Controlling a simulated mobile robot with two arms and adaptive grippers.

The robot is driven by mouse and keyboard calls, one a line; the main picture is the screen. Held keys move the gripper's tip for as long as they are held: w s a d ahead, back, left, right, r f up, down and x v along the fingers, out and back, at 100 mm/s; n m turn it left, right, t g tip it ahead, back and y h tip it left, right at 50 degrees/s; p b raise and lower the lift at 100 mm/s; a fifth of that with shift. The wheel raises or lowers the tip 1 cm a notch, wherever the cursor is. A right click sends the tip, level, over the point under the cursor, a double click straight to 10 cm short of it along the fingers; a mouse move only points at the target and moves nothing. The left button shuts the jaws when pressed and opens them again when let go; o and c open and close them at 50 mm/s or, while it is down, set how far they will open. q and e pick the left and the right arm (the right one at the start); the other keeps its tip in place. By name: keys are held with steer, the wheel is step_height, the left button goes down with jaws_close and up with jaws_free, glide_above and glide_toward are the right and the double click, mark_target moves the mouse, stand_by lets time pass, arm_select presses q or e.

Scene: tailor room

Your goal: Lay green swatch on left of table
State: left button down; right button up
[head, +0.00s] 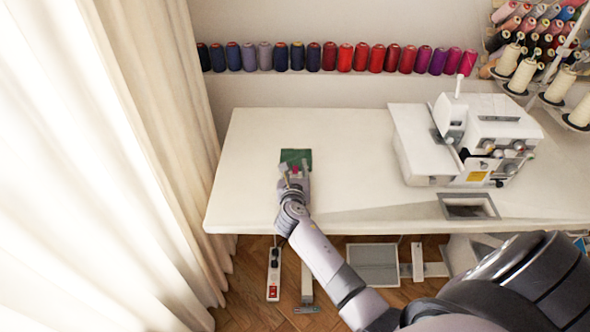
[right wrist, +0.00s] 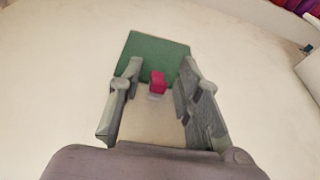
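The green swatch (head: 297,155) is at the left part of the white table (head: 350,130) and appears to lie flat on it. In the right wrist view the swatch (right wrist: 152,55) shows just beyond my fingertips. My right gripper (head: 294,170) reaches over the table to the swatch's near edge. Its two fingers (right wrist: 158,75) stand wide apart. A small pinkish-red piece (right wrist: 157,82) shows between the fingers, in front of the swatch's near edge; whether it is attached to the swatch is unclear. My left gripper is out of view.
A white sewing machine (head: 465,140) stands on the right of the table, by a rectangular opening (head: 468,206). Thread spools (head: 345,57) line the wall behind. A pale curtain (head: 110,150) hangs along the left. The tabletop around the swatch is clear.

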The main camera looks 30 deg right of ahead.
steer(key=v, duration=1.2)
stand_by(0.4)
